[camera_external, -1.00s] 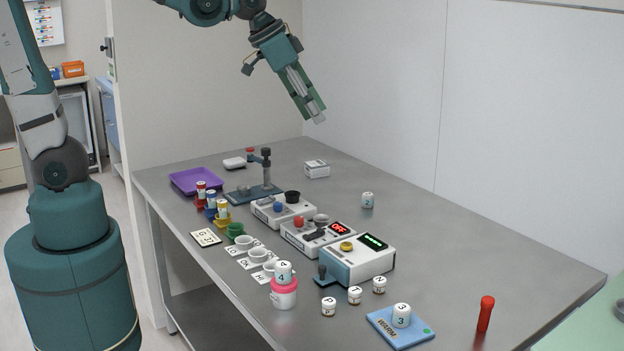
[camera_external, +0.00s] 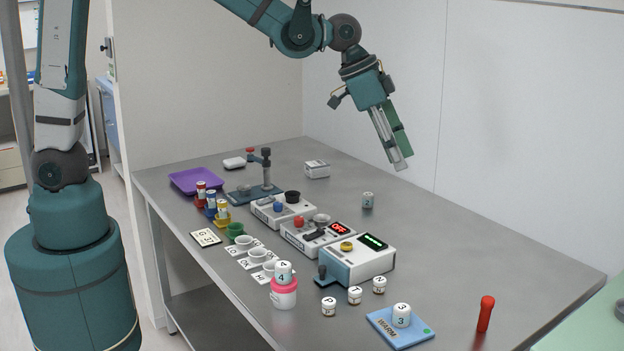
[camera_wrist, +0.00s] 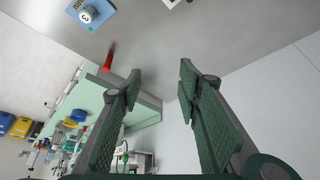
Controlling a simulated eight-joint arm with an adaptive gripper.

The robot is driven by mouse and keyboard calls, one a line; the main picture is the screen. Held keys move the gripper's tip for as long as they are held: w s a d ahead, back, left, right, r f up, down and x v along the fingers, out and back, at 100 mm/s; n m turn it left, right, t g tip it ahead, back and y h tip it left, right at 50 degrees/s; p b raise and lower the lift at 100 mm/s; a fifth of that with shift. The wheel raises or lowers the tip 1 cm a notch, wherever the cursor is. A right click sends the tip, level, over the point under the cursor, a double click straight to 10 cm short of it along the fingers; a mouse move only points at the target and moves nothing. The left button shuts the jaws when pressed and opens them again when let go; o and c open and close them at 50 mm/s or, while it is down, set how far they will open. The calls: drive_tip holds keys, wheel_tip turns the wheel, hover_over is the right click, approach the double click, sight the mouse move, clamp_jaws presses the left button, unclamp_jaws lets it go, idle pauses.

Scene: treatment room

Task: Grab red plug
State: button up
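The red plug (camera_external: 485,314) stands upright near the front right edge of the grey table. It also shows in the wrist view as a small red shape (camera_wrist: 109,60), left of and beyond the left finger. My gripper (camera_external: 404,166) is in the air above the back right part of the table, well behind and above the plug. In the wrist view the gripper (camera_wrist: 158,82) has its two green fingers spread apart with nothing between them.
A blue mat (camera_external: 420,338) with a white jar (camera_external: 401,315) lies left of the plug. A white device (camera_external: 358,262) with a green display stands mid-table. The table's right part (camera_external: 520,262) is clear.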

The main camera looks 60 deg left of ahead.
drive_tip(key=w+d+f+m+g, duration=0.1)
drive_tip(key=d+f, duration=0.4)
drive_tip(key=d, duration=0.3)
drive_tip(key=w+d+f+m, duration=0.1)
drive_tip(key=d+f+m, duration=0.1)
drive_tip(key=d+f, duration=0.4)
drive_tip(key=m+g, duration=0.1)
drive_tip(key=m, duration=0.1)
approach(484, 297)
drive_tip(key=shift+h, duration=0.4)
drive_tip(key=x, duration=0.4)
drive_tip(key=shift+f, duration=0.45)
drive_tip(key=shift+s, duration=0.1)
drive_tip(key=shift+f, duration=0.1)
drive_tip(key=shift+x, duration=1.2)
drive_tip(key=shift+x, duration=2.6)
drive_tip(key=shift+a, duration=0.1)
drive_tip(key=shift+c, duration=0.7)
drive_tip(key=c, duration=0.6)
